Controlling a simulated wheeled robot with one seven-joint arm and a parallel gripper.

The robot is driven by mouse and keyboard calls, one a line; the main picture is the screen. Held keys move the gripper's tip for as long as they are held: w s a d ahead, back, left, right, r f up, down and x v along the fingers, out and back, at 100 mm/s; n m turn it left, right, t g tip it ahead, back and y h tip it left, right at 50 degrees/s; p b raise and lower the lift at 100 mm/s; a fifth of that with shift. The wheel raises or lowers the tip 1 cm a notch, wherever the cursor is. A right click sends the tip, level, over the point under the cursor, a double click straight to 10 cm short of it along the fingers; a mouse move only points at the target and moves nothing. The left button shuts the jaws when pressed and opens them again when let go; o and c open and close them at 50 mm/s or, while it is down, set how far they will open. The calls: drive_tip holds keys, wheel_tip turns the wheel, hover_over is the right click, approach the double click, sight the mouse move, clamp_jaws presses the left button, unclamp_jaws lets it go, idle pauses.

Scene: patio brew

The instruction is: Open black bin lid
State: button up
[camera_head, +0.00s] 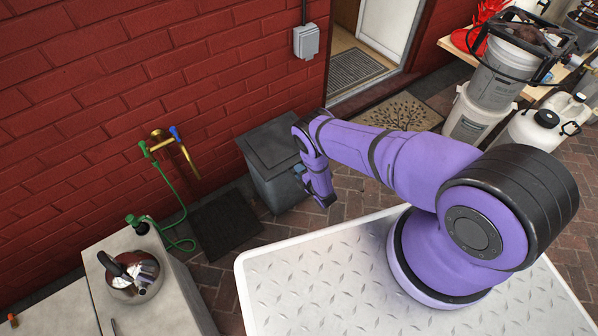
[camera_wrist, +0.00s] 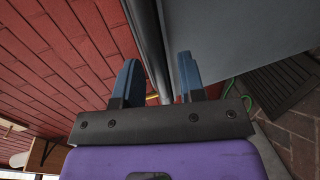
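The black bin (camera_head: 272,181) stands against the red brick wall, and its flat dark lid (camera_head: 280,142) looks closed. My gripper (camera_head: 300,171) is at the bin's right side, near the lid's edge. In the wrist view my gripper (camera_wrist: 157,72) has its two blue fingers apart, with nothing clearly clamped. The lid's dark rim (camera_wrist: 150,40) runs between the fingers, and the bin's grey side wall (camera_wrist: 235,35) lies behind and beside the right finger. I cannot tell whether a finger touches the rim.
A dark mat (camera_head: 226,222), a green hose (camera_head: 168,205) and a wall tap (camera_head: 170,145) are left of the bin. A concrete counter (camera_head: 185,300) holds a kettle (camera_head: 133,277). Buckets (camera_head: 470,118) stand at the right. Brick paving is free around the bin's front right.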

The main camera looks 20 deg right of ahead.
drive_tip(key=shift+w+a, duration=0.1)
drive_tip(key=shift+w, duration=0.2)
clamp_jaws()
